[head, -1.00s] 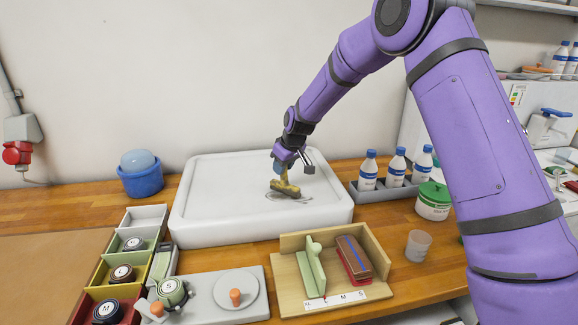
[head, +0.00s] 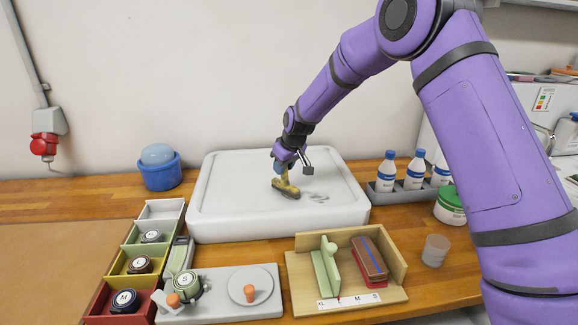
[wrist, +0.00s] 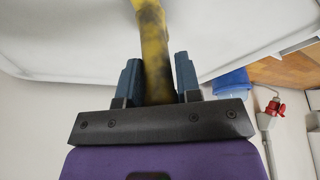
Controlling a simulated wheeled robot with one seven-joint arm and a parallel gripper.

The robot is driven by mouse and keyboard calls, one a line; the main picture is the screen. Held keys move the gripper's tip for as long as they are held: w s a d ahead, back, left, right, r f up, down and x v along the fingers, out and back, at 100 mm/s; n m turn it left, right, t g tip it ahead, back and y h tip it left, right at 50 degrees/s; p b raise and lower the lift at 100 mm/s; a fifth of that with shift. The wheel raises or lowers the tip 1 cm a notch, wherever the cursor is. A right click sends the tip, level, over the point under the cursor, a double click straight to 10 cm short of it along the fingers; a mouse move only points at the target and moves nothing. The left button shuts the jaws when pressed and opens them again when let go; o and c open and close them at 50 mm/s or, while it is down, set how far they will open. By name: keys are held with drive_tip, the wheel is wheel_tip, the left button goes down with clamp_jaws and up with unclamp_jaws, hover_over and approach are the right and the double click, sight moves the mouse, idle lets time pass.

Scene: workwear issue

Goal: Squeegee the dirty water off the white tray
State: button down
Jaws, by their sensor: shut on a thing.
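The white tray (head: 215,205) lies on the wooden bench. A yellow squeegee with dark stains (head: 286,189) stands on the tray's surface near its middle. My gripper (head: 283,167) is shut on its handle from above. Grey smears of dirty water (head: 318,198) lie on the tray just right of the squeegee. Any water beneath the head is hidden.
A blue bucket (head: 160,178) stands left of the tray, white bottles (head: 414,170) in a grey rack to the right. In front are colored bins (head: 140,268), a grey plate with knobs (head: 215,300) and a wooden sorter (head: 300,285). The tray's left side is clear.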

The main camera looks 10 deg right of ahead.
drive_tip(key=shift+s+d, duration=0.75)
drive_tip(key=shift+d, duration=6.8)
drive_tip(key=shift+s+a, duration=0.25)
drive_tip(key=shift+a, duration=2)
drive_tip(key=shift+s+a, duration=0.25)
drive_tip(key=shift+a, duration=2.05)
drive_tip(key=shift+s+a, duration=0.25)
drive_tip(key=shift+a, duration=2)
drive_tip(key=a, duration=0.3)
drive_tip(key=shift+s+a, duration=0.1)
